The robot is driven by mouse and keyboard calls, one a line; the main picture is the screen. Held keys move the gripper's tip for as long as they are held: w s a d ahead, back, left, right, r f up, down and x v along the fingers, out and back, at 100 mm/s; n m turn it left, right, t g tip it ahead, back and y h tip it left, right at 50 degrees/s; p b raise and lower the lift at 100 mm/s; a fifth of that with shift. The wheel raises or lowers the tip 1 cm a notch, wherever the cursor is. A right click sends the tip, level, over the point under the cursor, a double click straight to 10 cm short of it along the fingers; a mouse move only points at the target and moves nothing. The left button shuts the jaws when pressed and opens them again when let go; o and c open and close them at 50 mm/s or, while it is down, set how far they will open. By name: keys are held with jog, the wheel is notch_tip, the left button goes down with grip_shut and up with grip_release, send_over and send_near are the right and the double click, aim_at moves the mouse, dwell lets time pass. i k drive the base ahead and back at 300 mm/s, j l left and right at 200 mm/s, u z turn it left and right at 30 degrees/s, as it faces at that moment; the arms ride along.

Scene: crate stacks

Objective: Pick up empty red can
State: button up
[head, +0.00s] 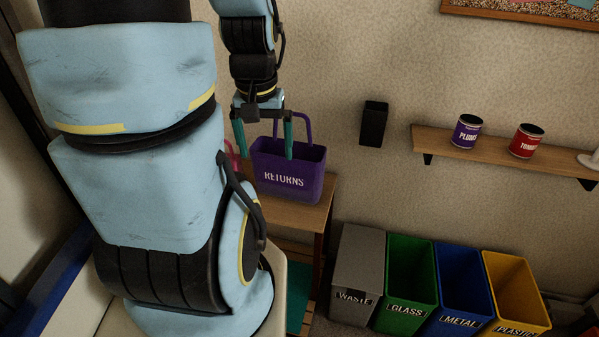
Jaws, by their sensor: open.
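A red can (527,141) with a dark top and a white-lettered label stands upright on the wall shelf at the right; whether it is empty I cannot tell. My gripper (265,150) points down with its two teal fingers apart, over and in front of the purple RETURNS basket. It is open, with nothing seen between the fingers. It is far to the left of the red can.
The wooden shelf (408,137) also bears a purple can (466,131) left of the red one. The purple basket (291,183) stands on a small wooden table (318,213). Grey waste (357,265), green glass (411,270), blue metal (462,277) and yellow plastic (513,285) bins stand below the shelf.

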aim_at(527, 139)
jog(key=k+l, duration=0.1)
jog(key=l, duration=1.45)
jog(key=k+l, duration=0.15)
jog(key=l, duration=0.6)
jog(key=l+u, duration=0.4)
jog(key=k+l+u, duration=0.15)
jog(key=l+u, duration=0.2)
jog(key=k+l+u, duration=0.15)
jog(key=l+u, duration=0.25)
jog(key=j+u, duration=0.1)
jog(key=u, duration=0.15)
